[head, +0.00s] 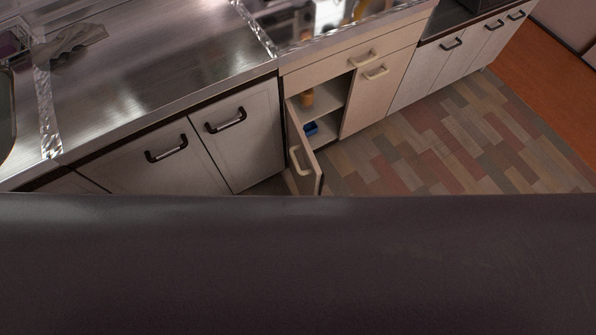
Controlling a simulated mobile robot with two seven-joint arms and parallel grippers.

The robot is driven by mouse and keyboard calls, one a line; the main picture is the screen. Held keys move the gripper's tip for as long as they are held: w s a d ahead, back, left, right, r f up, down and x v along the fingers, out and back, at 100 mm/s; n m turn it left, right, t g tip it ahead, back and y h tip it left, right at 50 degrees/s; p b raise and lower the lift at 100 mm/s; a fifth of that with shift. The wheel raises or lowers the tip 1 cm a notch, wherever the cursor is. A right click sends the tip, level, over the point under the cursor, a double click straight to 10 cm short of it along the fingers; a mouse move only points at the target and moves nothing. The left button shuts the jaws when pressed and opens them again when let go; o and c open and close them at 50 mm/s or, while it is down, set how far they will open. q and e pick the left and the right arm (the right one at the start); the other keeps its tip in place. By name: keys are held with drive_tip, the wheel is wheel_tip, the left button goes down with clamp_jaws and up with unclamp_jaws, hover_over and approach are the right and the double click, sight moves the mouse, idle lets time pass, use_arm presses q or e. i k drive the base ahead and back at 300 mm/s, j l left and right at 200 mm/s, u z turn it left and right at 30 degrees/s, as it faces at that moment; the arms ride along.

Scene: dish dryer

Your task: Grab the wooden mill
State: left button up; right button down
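A small orange-brown object (307,98), which looks like the wooden mill, stands on the upper shelf inside an open cabinet (330,97). It is small in the head view, so its details cannot be made out. The cabinet's left door (305,158) hangs open toward the floor. Neither of my grippers is in view.
A blue object (311,129) sits lower in the open cabinet. A steel counter (150,70) with a grey cloth (75,40) runs along the left. Closed cabinets flank the open one. The patterned floor (450,140) at right is clear. A dark surface fills the bottom.

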sight(307, 99)
drive_tip(key=l+u, duration=0.35)
drive_tip(key=u, duration=0.15)
drive_tip(key=l+u, duration=0.8)
drive_tip(key=u, duration=0.15)
